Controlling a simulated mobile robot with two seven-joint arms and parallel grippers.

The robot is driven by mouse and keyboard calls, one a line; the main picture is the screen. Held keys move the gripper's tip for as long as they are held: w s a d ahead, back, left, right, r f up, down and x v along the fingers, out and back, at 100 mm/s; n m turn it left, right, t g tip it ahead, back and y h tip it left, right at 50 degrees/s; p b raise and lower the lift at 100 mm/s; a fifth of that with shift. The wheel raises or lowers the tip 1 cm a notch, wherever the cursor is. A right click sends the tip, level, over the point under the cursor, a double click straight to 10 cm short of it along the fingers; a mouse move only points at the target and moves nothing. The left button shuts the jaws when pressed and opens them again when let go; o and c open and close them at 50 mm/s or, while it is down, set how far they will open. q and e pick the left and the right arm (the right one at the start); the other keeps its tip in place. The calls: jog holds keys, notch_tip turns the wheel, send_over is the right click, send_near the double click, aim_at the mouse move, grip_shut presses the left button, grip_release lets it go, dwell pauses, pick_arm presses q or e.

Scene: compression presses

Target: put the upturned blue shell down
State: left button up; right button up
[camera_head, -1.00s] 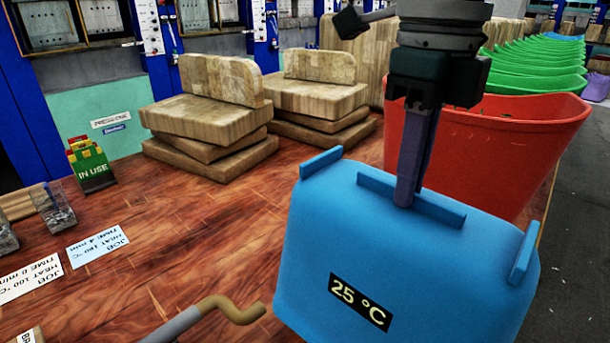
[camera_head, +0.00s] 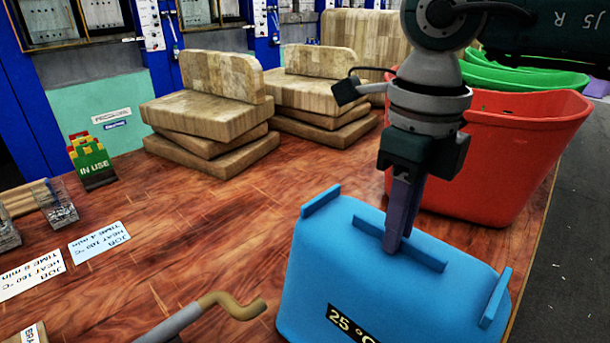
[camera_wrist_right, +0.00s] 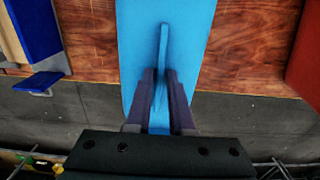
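The blue shell (camera_head: 385,275) is upturned, with raised ribs on top and a dark "25 °C" label on its near side. It stands at the front right of the table in the head view; its lower edge is cut off, so I cannot tell whether it touches the table. My right gripper (camera_head: 396,243) points down from above, shut on the shell's middle rib. In the right wrist view, the gripper's two fingers (camera_wrist_right: 162,100) lie either side of the rib, over the blue shell (camera_wrist_right: 195,25). My left gripper is not in view.
A red tub (camera_head: 530,140) stands behind the shell at the right, with green tubs (camera_head: 530,75) beyond. Stacked tan blocks (camera_head: 210,115) stand at the back. A hooked rod (camera_head: 225,305) lies close left of the shell. The wooden table (camera_head: 200,230) is clear mid-left.

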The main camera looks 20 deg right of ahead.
jog(key=shift+o, duration=1.3)
jog(key=shift+r, duration=0.15)
notch_tip(320, 180, up, 12)
jog(key=b, duration=0.1)
jog(key=shift+b, duration=0.35)
